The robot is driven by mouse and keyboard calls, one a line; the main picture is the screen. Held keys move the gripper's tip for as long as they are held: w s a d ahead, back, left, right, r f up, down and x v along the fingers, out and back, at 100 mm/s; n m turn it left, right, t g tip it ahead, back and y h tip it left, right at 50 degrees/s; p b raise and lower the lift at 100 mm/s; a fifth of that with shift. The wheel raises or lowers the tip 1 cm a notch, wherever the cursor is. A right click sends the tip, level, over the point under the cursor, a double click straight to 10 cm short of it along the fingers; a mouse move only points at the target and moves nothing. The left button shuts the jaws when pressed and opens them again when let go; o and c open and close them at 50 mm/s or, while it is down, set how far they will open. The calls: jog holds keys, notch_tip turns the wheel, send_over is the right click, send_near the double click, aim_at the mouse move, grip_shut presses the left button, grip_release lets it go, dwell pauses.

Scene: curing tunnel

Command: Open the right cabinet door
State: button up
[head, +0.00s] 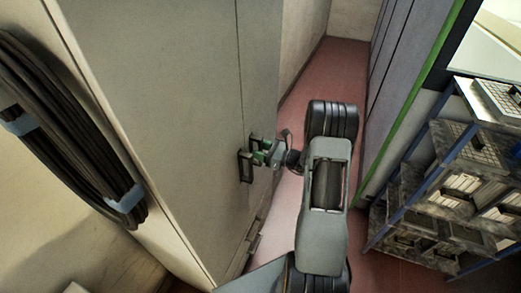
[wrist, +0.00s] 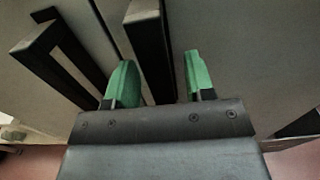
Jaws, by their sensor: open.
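The tall grey cabinet (head: 190,80) stands on the left in the head view, with a seam between its two doors. The left door's dark handle (head: 245,167) and the right door's dark handle (head: 255,138) sit on either side of the seam. My gripper (head: 264,153) is at the right handle, its green fingers partly hidden there. In the wrist view, the open green fingers (wrist: 160,78) stand on either side of the right black handle bar (wrist: 146,40), with gaps showing. The left handle (wrist: 58,58) lies outside the left finger. Both doors look shut.
Thick dark cables (head: 70,120) hang on the cabinet's left side. A metal rack (head: 440,185) with crates stands at right, beside a green-edged panel (head: 415,100). Reddish floor (head: 342,70) runs in a narrow free aisle between cabinet and right wall.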

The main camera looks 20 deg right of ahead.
grip_shut()
dwell(0.4)
